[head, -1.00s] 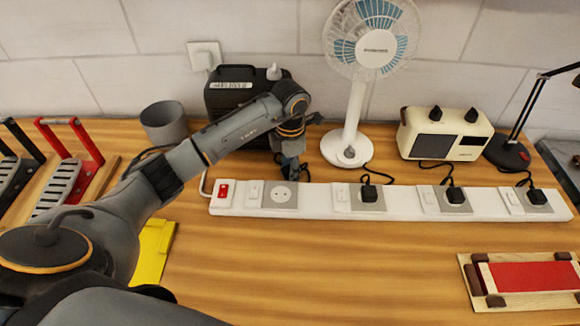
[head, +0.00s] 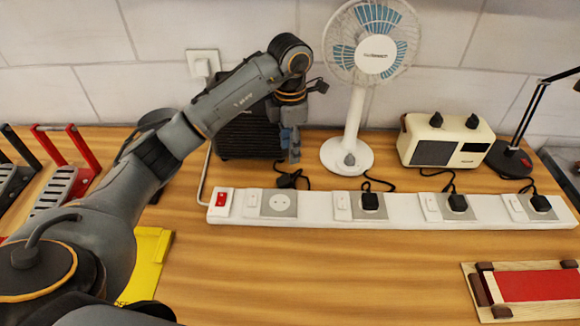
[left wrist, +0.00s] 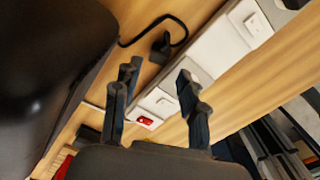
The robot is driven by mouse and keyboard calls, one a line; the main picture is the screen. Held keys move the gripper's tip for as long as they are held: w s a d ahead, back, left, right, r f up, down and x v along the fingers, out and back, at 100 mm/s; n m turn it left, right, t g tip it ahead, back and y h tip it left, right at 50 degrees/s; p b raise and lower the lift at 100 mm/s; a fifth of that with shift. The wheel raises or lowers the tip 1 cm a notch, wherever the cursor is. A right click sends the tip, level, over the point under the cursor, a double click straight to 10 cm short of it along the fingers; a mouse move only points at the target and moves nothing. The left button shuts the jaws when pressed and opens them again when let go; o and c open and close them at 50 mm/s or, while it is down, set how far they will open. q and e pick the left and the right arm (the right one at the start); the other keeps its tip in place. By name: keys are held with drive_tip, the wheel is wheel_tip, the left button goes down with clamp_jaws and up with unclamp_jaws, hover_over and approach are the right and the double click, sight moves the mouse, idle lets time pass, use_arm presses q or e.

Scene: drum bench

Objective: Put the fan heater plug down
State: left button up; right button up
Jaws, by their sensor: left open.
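The black fan heater plug (head: 287,181) lies on the wooden table just behind the power strip (head: 400,212), near the strip's empty left socket (head: 280,205). Its cable runs back from it. The plug also shows in the left wrist view (left wrist: 160,48), beyond the fingertips. My left gripper (head: 294,158) is above and slightly behind the plug, apart from it. In the left wrist view its two fingers (left wrist: 158,76) are spread with nothing between them. The dark fan heater (head: 248,135) stands against the wall, partly hidden by my left arm. My right gripper is not in view.
A white desk fan (head: 347,155), a cream radio (head: 445,142) and a black lamp (head: 510,160) stand behind the strip. Their black plugs sit in its other sockets. A yellow item (head: 150,262) and a red-and-wood item (head: 535,286) lie in front. The front middle is clear.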

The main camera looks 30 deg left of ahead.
use_arm(q)
drive_tip(key=shift+r, duration=1.4)
drive_tip(key=shift+s, duration=0.1)
